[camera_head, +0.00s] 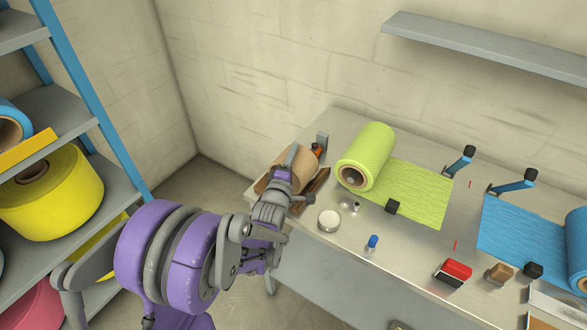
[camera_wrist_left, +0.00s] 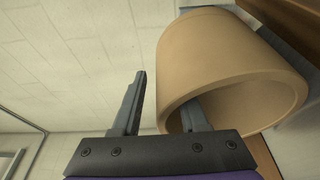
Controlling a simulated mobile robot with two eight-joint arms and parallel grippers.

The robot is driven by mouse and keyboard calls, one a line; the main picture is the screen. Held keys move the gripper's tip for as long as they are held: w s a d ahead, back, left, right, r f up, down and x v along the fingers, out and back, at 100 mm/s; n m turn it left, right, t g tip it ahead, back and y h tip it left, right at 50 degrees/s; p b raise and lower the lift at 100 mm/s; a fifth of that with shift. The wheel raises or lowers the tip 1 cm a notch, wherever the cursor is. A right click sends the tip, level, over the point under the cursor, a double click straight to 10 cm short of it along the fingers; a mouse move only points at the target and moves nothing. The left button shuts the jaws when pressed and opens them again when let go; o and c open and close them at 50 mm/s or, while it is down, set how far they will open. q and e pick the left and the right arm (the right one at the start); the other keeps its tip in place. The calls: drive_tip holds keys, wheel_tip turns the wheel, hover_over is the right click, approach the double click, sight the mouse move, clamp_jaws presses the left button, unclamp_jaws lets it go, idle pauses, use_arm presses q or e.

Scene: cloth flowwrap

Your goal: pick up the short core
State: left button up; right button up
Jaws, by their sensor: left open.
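The short core (camera_head: 304,170) is a tan cardboard tube lying at the left end of the metal table, partly hidden behind my left gripper (camera_head: 286,168). In the left wrist view the core (camera_wrist_left: 225,50) is large, with its open end toward the camera. My left gripper (camera_wrist_left: 163,95) is open there. One finger reaches into the core's mouth and the other is outside its wall, with a gap to the wall. Whether either finger touches the core is unclear. My right gripper is not in view.
A brown wooden holder (camera_head: 318,183) is beside the core. A green roll (camera_head: 367,155) with its sheet spread, a white round tin (camera_head: 329,221) and a blue-capped item (camera_head: 372,242) are to the right. A shelf rack (camera_head: 110,165) with yellow rolls stands at left.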

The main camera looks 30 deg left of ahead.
use_arm(q)
clamp_jaws()
idle(1.3)
